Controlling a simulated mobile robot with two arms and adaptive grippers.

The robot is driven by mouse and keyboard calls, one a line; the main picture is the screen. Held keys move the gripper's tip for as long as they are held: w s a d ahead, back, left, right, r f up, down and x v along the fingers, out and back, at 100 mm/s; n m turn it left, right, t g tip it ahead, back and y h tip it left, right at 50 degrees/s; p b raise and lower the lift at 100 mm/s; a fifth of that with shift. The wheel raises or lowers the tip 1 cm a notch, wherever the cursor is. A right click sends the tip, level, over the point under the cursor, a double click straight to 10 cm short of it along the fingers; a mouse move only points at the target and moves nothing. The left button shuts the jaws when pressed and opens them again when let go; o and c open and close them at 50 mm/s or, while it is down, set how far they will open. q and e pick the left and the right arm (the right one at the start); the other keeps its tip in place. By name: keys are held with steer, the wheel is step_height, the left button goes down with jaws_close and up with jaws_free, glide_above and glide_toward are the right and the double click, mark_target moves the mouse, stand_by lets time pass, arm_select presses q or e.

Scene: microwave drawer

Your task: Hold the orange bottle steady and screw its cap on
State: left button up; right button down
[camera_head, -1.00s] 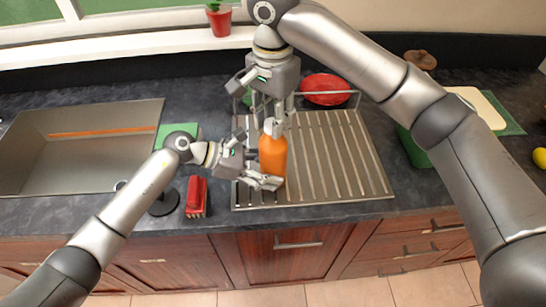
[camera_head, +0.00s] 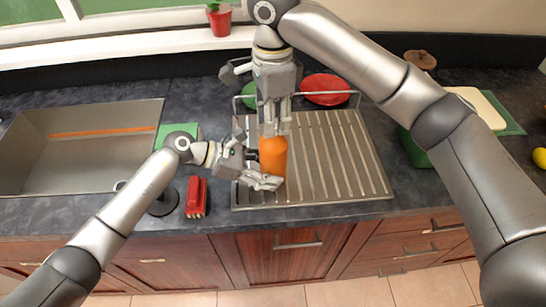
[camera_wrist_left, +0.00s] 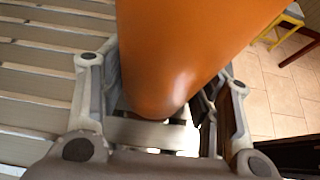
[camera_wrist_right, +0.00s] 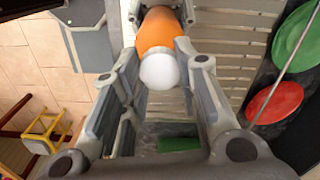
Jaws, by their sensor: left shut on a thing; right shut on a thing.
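The orange bottle (camera_head: 273,155) stands upright on the slatted metal drainer. My left gripper (camera_head: 266,172) is shut around its lower body from the side. The left wrist view shows the bottle (camera_wrist_left: 185,45) between the two fingers. My right gripper (camera_head: 275,122) points down from above and is shut on the white cap (camera_wrist_right: 160,71) at the bottle's top. In the right wrist view the cap lies between the fingertips, in line with the bottle (camera_wrist_right: 160,28). In the head view the fingers mostly hide the cap, and I cannot tell how tightly it sits on the neck.
The ribbed drainer (camera_head: 345,150) is clear to the right of the bottle. A red plate (camera_head: 326,88) and a green plate (camera_head: 249,92) stand in a wire rack behind. The sink (camera_head: 60,165) and a red sponge holder (camera_head: 196,197) are to the left.

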steer(key=c, duration=1.1)
jaws_free()
steer(key=shift+c, duration=0.2)
steer(key=n, duration=0.4)
steer(key=shift+n, duration=0.3)
steer(key=n, duration=0.9)
steer(key=shift+n, duration=2.4)
